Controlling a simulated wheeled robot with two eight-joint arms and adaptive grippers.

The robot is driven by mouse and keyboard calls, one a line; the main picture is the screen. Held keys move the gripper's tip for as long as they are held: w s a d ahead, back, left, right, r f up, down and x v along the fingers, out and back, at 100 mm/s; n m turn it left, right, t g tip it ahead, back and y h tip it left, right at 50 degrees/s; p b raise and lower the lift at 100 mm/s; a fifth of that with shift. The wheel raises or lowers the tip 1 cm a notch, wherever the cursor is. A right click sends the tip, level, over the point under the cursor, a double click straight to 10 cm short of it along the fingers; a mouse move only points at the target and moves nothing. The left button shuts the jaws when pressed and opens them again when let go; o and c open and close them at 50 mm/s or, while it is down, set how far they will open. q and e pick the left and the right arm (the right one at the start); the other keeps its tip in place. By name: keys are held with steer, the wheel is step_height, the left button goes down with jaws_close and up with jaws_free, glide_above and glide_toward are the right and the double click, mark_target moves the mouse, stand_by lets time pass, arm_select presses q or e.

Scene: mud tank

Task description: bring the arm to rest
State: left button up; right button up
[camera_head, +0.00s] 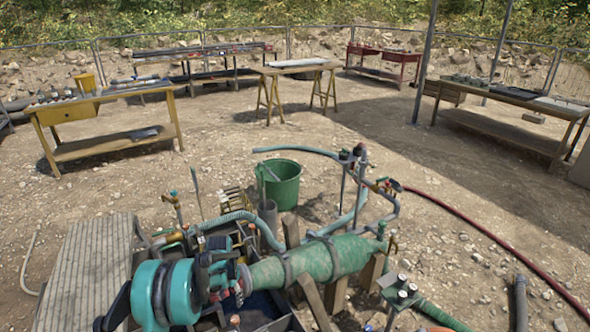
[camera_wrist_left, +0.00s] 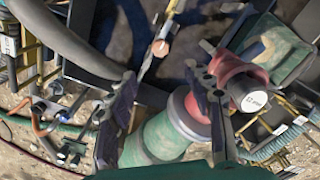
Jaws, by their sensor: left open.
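My left arm comes in from the lower left of the head view, with large teal and black joints. My left gripper (camera_head: 238,282) is beside the near end of a big green cylinder (camera_head: 325,258), and its fingers are partly hidden there. In the left wrist view my left gripper (camera_wrist_left: 160,80) shows two dark fingers spread apart with nothing held between them. My right gripper is not in view.
A slatted walkway (camera_head: 88,270) lies at the left. A green bucket (camera_head: 281,185) stands behind the machinery, and valves on pipes (camera_head: 355,160) rise to its right. A dark red hose (camera_head: 480,228) crosses the ground. Work tables (camera_head: 110,142) stand farther back, with open gravel between.

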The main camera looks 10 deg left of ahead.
arm_select(q)
steer(key=s+d+r+t, duration=0.1)
steer(key=s+d+r, duration=0.1)
steer(key=s+r, duration=0.35)
steer(key=s+d+r+n+t, duration=0.1)
steer(key=s+d+r, duration=0.15)
steer(key=r, duration=0.65)
steer(key=s+d+r+t, duration=0.1)
steer(key=s+d+r, duration=0.2)
steer(key=r, duration=0.4)
steer(key=s+d+r+n+t, duration=0.1)
steer(key=s+d+t, duration=0.1)
steer(key=s, duration=0.6)
steer(key=s+d+r+n+t, duration=0.1)
steer(key=s+d+t, duration=0.1)
steer(key=s, duration=0.7)
steer(key=shift+d+r, duration=0.35)
steer(key=shift+d, duration=0.15)
